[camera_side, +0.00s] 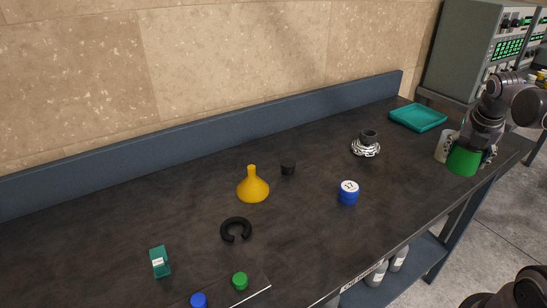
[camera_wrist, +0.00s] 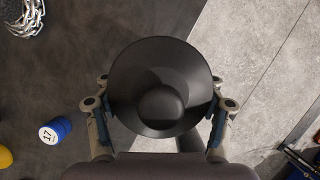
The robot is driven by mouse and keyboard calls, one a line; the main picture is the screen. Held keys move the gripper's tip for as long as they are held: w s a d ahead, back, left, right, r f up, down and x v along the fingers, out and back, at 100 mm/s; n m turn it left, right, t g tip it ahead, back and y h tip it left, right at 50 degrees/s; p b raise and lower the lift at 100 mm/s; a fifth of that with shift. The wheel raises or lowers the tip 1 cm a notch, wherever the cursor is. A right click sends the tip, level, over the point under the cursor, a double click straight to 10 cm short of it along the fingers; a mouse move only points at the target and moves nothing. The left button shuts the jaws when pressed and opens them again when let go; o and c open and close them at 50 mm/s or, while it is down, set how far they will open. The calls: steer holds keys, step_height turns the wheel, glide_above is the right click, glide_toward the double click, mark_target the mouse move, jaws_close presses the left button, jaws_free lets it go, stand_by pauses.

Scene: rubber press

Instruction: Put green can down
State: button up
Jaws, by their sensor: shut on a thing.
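The green can (camera_side: 463,161) is at the far right end of the dark bench in the side view. My gripper (camera_wrist: 160,106) is shut on it, with one finger on each side. In the wrist view I look down on a round black top (camera_wrist: 165,70) with a rounded knob, between the fingers; the green side is hidden there. The can looks upright, close to the bench's front edge. I cannot tell whether its base touches the bench.
A teal tray (camera_side: 418,117) lies behind the can. A chain coil (camera_side: 366,150) and a blue container marked 17 (camera_side: 348,193) stand to its left. Farther left are a yellow funnel (camera_side: 253,187) and a black open ring (camera_side: 236,230).

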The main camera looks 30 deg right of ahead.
steer(key=shift+s+r, duration=0.15)
steer(key=shift+a, duration=0.2)
steer(key=w+a+f+n+t+y, duration=0.1)
steer(key=w+a+n, duration=0.3)
steer(key=a, duration=0.5)
steer(key=w+a+n+t+y, duration=0.1)
steer(key=w+a+n, duration=0.2)
steer(key=w+a, duration=0.5)
steer(key=s+a+f+n+y, duration=0.1)
steer(key=s+a+n, duration=0.15)
steer(key=a, duration=0.85)
steer(key=s+a+f+n+y, duration=0.15)
steer(key=a+n, duration=0.25)
steer(key=a, duration=0.7)
steer(key=shift+t, duration=0.3)
steer(key=shift+s+f, duration=0.15)
steer(key=shift+f, duration=1.6)
steer(key=shift+s+f, duration=0.1)
steer(key=shift+f, duration=1.65)
steer(key=o, duration=1.3)
steer(key=shift+f, duration=0.15)
steer(key=shift+o, duration=0.2)
